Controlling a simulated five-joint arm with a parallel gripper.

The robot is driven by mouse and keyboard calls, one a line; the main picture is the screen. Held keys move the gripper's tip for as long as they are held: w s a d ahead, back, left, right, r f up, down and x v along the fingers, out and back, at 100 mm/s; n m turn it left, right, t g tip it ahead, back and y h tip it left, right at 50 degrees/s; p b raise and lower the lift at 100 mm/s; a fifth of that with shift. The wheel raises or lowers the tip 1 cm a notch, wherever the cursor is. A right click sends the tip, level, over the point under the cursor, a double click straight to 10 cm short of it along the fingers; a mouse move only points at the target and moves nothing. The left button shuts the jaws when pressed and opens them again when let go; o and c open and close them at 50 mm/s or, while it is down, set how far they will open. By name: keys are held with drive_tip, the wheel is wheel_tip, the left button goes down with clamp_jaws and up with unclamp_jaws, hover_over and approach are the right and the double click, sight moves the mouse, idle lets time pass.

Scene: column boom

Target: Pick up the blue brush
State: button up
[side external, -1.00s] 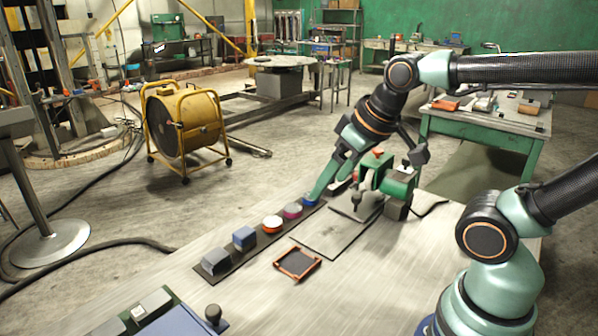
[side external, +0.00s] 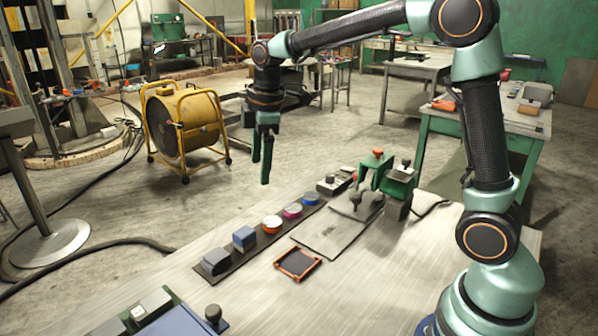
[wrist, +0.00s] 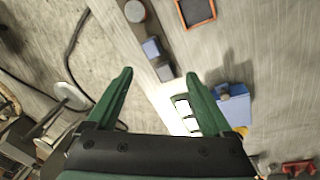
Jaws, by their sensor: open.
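My gripper (side external: 260,170) is open and empty, pointing down in the air above the far edge of the bench in the side external view. In the wrist view its two green fingers (wrist: 158,74) stand well apart with nothing between them. A blue block-like piece (side external: 244,238), which may be the blue brush, sits on a dark strip below my gripper; I cannot make out bristles. It also shows in the wrist view (wrist: 151,47), beyond the fingertips. A small blue round piece (side external: 309,198) sits farther along the strip.
An orange-framed tray (side external: 297,264) lies on the bench. A green fixture (side external: 376,172) stands at right. A blue box (wrist: 236,108) shows in the wrist view.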

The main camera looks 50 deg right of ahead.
sight(244, 232)
drive_tip(key=w+f+n, duration=0.2)
drive_tip(key=f, duration=0.5)
drive_tip(key=w+f+n+g, duration=0.1)
drive_tip(key=w+f+n, duration=0.1)
drive_tip(key=f, duration=0.5)
drive_tip(key=w+a+f+n+g, duration=0.1)
drive_tip(key=w+f+n, duration=0.1)
drive_tip(key=f, duration=0.5)
drive_tip(key=shift+w+f, duration=0.2)
drive_tip(key=shift+w, duration=0.2)
clamp_jaws()
drive_tip(key=shift+r, duration=0.1)
wheel_tip(244, 232, up, 20)
